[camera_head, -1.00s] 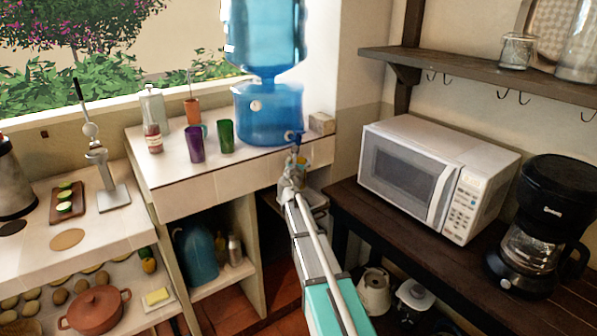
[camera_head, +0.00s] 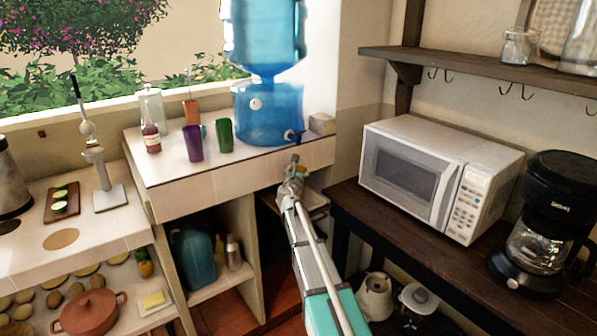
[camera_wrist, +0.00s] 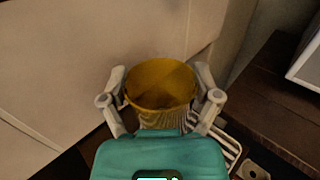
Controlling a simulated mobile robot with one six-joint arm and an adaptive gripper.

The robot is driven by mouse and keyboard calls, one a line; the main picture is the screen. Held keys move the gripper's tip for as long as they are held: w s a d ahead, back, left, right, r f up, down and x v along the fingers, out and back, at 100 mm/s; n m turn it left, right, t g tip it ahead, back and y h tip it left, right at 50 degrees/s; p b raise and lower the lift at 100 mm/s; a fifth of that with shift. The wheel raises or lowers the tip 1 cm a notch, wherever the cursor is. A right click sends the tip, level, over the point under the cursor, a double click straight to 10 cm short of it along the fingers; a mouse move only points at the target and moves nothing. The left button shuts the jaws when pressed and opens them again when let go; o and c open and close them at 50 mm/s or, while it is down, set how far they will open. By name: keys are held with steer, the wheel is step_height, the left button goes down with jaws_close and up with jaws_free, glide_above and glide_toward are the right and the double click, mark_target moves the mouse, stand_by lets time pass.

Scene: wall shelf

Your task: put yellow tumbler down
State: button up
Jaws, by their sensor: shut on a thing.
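The yellow tumbler (camera_wrist: 160,84) is upright between the two fingers of my gripper (camera_wrist: 161,98) in the wrist view. The gripper is shut on it from both sides, and I look down into its open mouth. In the head view my gripper (camera_head: 291,184) is in front of the tiled counter, below its top edge. Only a small yellowish part of the tumbler (camera_head: 301,171) shows there, mostly hidden by the gripper. The tumbler's base is hidden, so I cannot tell whether it touches anything.
A purple tumbler (camera_head: 193,143) and a green tumbler (camera_head: 224,135) stand on the tiled counter (camera_head: 180,170), beside the blue water dispenser (camera_head: 268,112). A microwave (camera_head: 440,178) and coffee maker (camera_head: 540,225) occupy the dark table. A white slatted object (camera_wrist: 231,150) lies below the gripper.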

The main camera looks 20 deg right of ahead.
steer(key=shift+f, duration=0.15)
steer(key=o, duration=1.1)
steer(key=shift+r, duration=0.2)
steer(key=v, duration=1.2)
